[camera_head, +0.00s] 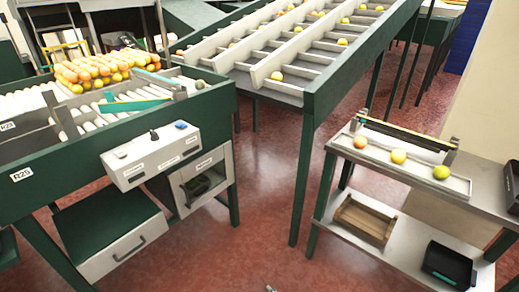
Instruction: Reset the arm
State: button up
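A small grey tip (270,289) shows at the bottom edge of the head view, over the red floor. It may be the end of my gripper, but too little shows to tell its state. The rest of my arm is out of view. Many oranges (98,72) lie massed on the roller conveyor (28,103) at the left.
A green-framed sorting rack (318,92) with divided lanes and scattered fruit stands at the back centre. A wooden crate (365,220) and black bin (449,265) sit on the lower shelf. The central floor is clear.

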jog(key=s+d+r+m+t+h, duration=0.15)
jog(key=s+d, duration=0.25)
jog(key=s, duration=0.5)
jog(key=s+d+r+m+t, duration=0.1)
jog(key=s+d+r, duration=0.2)
jog(key=s+d, duration=0.35)
jog(key=s+d+r+m+t+h, duration=0.1)
jog(key=s+d+r+m, duration=0.1)
jog(key=s, duration=0.8)
jog(key=s+d+r+m+t, duration=0.1)
jog(key=s+d+r, duration=0.1)
jog(key=s+r, duration=0.6)
jog(key=s+d+r+m+t+h, duration=0.1)
jog(key=s+d+r, duration=0.1)
jog(key=s+r, duration=0.6)
notch_tip(320, 180, up, 5)
jog(key=shift+d+f+m+t, duration=0.1)
jog(key=shift+d+m+t, duration=0.05)
jog(key=shift+m+t, duration=0.2)
